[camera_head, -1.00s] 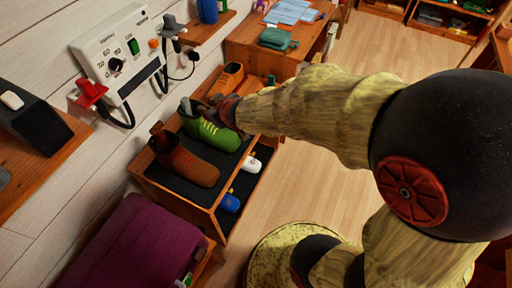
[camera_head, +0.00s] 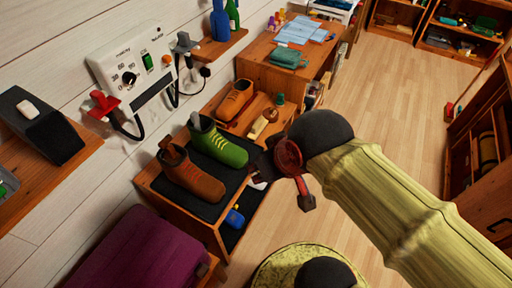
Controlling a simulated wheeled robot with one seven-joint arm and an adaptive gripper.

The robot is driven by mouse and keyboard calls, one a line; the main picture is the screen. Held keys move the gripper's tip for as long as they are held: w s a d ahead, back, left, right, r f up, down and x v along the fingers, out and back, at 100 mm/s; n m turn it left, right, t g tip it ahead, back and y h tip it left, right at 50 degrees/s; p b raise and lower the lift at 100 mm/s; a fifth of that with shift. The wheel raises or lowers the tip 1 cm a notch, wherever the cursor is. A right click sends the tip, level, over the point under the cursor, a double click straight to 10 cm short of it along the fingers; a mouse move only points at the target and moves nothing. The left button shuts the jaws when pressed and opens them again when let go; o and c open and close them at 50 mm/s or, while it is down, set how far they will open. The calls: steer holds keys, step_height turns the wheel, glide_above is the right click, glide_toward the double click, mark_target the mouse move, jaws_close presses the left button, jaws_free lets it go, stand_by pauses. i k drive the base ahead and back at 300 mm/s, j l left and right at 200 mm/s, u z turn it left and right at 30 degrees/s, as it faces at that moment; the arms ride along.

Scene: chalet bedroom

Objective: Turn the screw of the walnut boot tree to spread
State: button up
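A brown boot (camera_head: 194,180) stands on the dark mat of a low wooden bench, with a brown wooden piece (camera_head: 171,151) rising from its opening. This piece may be the walnut boot tree; its screw is too small to make out. A green boot (camera_head: 222,146) with yellow laces stands beside it, with a grey piece (camera_head: 195,121) in its opening. My gripper (camera_head: 273,177) is right of the green boot, near the bench's right edge, apart from the brown boot. Its fingers are dark and partly hidden, so its opening is unclear.
An orange-brown shoe (camera_head: 236,100) and a pale wooden item (camera_head: 263,123) lie behind the boots. A white control panel (camera_head: 131,68) with a red clamp (camera_head: 103,104) is on the wall. A purple cushioned seat (camera_head: 140,255) is in front. The floor (camera_head: 385,110) at right is mostly clear.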

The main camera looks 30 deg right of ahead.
mark_target(164, 143)
steer(key=i+l+z, duration=0.1)
steer(key=i+l, duration=0.15)
steer(key=i, duration=0.15)
steer(key=i+l+z, duration=0.1)
steer(key=i, duration=0.35)
steer(key=l, duration=0.1)
